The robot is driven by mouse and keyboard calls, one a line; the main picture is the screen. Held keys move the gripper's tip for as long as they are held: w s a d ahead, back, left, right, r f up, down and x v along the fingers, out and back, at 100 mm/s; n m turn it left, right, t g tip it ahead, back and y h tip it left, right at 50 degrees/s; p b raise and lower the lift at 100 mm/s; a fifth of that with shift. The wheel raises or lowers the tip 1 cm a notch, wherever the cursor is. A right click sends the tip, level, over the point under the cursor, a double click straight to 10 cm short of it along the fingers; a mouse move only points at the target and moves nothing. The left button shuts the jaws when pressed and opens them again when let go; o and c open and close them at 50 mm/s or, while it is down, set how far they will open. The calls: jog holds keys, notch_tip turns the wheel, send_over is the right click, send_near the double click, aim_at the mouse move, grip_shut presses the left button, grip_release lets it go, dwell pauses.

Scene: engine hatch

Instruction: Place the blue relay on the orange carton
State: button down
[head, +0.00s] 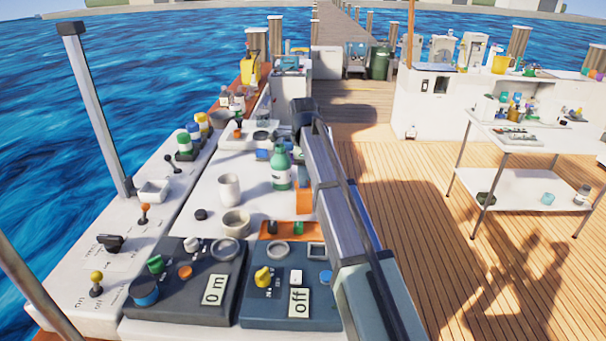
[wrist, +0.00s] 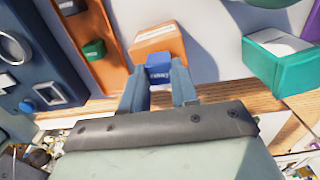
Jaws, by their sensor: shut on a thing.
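The blue relay (wrist: 157,68) is a small blue block with pale lettering, between the two fingertips of my gripper (wrist: 158,88) in the wrist view. My gripper is shut on it. The orange carton (wrist: 150,38) lies just beyond the relay in that view. The relay overlaps the carton's near edge in the picture; I cannot tell whether they touch. In the head view the orange carton (head: 303,192) stands on the white worktop, partly covered by my arm. My gripper and the held relay are hidden there.
An orange tray (head: 290,238) with a green relay (wrist: 94,49) and a dark one lies left of the carton in the wrist view. A teal box (wrist: 280,62) is at right. A green bottle (head: 281,170) stands near the carton. Control panels (head: 205,262) fill the front.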

jog(key=shift+f, duration=0.15)
jog(key=c, duration=0.9)
grip_release()
jog(key=shift+o, duration=0.2)
notch_tip(320, 180, up, 12)
jog(key=shift+r, duration=0.2)
